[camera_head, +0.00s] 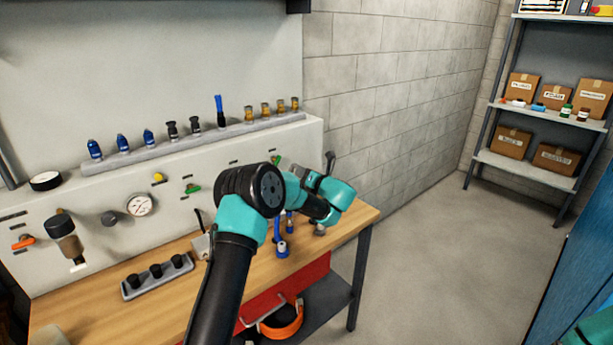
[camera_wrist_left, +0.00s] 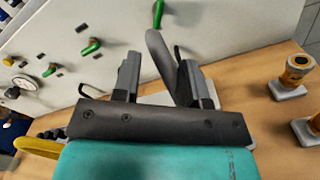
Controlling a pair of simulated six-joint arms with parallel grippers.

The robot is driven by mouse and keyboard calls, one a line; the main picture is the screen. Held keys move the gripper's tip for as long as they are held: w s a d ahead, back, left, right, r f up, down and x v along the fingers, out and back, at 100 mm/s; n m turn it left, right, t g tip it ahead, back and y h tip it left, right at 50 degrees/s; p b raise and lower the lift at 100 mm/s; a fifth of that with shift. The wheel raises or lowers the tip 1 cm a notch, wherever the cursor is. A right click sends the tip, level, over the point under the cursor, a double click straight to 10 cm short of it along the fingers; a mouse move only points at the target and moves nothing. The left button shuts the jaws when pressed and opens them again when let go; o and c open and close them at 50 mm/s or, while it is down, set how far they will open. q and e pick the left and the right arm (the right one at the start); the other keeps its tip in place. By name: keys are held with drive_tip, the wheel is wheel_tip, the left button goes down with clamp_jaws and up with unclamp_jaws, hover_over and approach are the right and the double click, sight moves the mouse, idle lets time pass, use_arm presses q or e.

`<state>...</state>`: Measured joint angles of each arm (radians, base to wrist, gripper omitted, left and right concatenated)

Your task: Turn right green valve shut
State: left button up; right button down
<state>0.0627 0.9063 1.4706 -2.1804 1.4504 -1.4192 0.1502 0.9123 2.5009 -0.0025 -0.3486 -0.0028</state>
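The right green valve handle (camera_wrist_left: 158,12) is on the pale wall panel, at the top of the left wrist view. In the head view a bit of it (camera_head: 277,160) shows just above my left arm, which hides part of it. My right gripper is out of view.
A gauge (camera_head: 139,204) and an orange handle (camera_head: 23,243) are further left. A shelf rail (camera_head: 180,148) holds several fittings. The floor at right is clear.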

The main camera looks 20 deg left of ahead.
use_arm(q)
drive_tip(key=shift+s+d, duration=0.2)
drive_tip(key=shift+d, duration=0.25)
